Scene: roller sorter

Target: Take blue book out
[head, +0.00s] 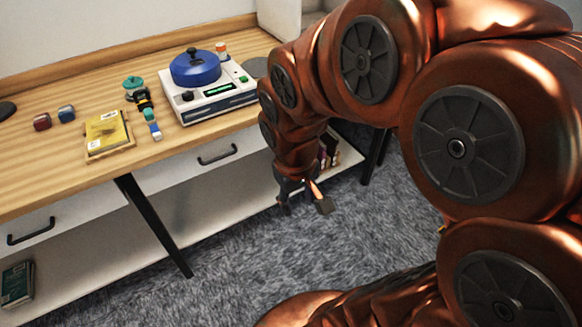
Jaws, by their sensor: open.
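My gripper (304,206) hangs at the end of my copper arm, pointing down in front of the desk over the grey carpet. Its two fingers are apart with nothing seen between them. Several dark upright books (329,153) stand on the lower shelf (225,215) just behind and right of my gripper, partly hidden by my arm. They show dark red or purple spines; I cannot make out a blue one. A dark green book or stack (17,284) lies on the lower shelf at the far left. No clearly blue book shows.
The wooden desktop (60,170) holds a yellow book (107,134), a white machine with a blue lid (205,88), a teal-topped item (134,86) and small blocks (43,121). Drawers with black handles (217,155) and a black desk leg (152,225) face the open carpet (250,265).

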